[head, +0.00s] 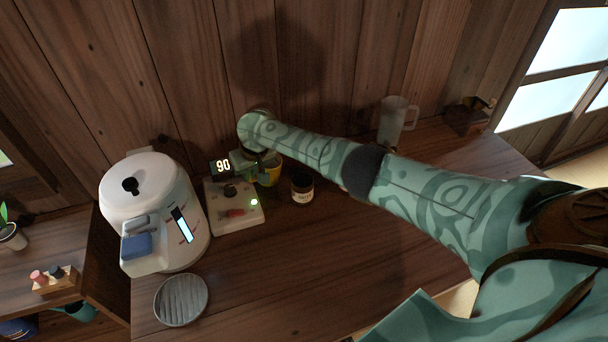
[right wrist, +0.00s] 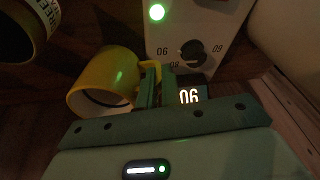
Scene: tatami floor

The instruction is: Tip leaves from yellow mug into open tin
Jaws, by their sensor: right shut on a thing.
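The yellow mug (head: 270,174) is on or just above the wooden counter by the wall, partly hidden behind my right gripper (head: 252,163). In the right wrist view, the gripper (right wrist: 165,88) is shut on the handle of the mug (right wrist: 103,80). Leaves inside the mug cannot be made out. The tin (head: 302,189), small and dark with a pale label, stands right of the mug, apart from it. Part of the tin (right wrist: 22,30) shows at the top left of the right wrist view. My left gripper is not in view.
A white control box (head: 236,206) with a knob and a lit "90" display stands left of the mug. Left of it is a white water boiler (head: 150,205). A round grey ribbed dish (head: 181,299) lies in front. A clear pitcher (head: 396,120) stands behind my arm.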

